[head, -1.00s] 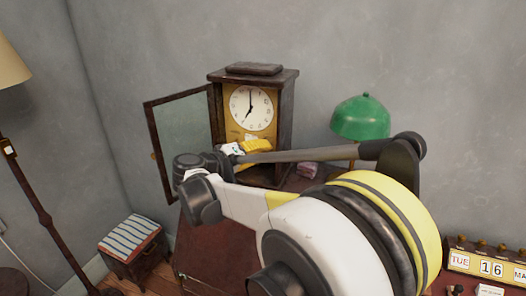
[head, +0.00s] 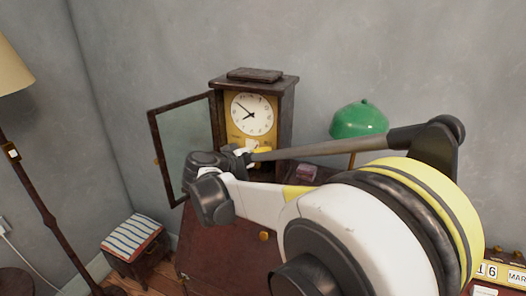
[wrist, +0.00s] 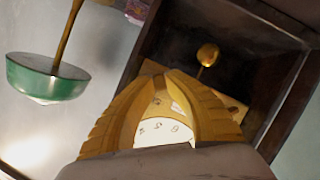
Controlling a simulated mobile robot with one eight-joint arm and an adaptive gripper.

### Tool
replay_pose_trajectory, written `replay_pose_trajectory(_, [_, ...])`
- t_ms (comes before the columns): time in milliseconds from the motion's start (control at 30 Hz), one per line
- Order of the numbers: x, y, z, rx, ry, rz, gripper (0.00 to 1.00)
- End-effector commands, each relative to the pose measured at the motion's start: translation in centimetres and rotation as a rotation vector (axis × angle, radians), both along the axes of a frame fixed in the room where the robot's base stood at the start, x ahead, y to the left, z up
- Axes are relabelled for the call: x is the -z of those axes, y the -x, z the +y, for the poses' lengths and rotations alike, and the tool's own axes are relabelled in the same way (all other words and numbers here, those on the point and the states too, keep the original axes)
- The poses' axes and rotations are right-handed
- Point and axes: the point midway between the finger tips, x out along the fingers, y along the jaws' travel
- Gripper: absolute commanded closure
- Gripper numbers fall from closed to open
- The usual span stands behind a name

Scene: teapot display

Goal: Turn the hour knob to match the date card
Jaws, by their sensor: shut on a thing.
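The clock (head: 252,115) stands with its glass door (head: 185,145) swung open to the left. One hand points to the lower left and the other to the upper left; the white dial (wrist: 160,132) shows partly between my fingers in the wrist view. My gripper (head: 258,147) is at the clock's front, below the dial, its yellow fingers (wrist: 160,75) closed together at the tips. It is shut on the hour knob, which the fingers hide. The date blocks (head: 490,270) at the lower right read 16 and MAR, partly covered by my arm.
A green lamp (head: 360,118) stands right of the clock and also shows in the wrist view (wrist: 45,80). A brass pendulum bob (wrist: 208,54) hangs in the clock case. A striped stool (head: 133,240) and a floor lamp (head: 30,170) are at the left.

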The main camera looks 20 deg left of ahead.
Motion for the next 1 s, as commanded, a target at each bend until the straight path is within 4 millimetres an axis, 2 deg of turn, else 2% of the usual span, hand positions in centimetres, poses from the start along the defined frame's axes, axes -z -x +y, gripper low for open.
replay_pose_trajectory(433, [0.06, -0.01, -0.34, 0.005, -0.283, -0.02, 1.0])
replay_pose_trajectory(1000, [0.18, 0.0, -0.29, 0.004, -0.35, -0.025, 1.0])
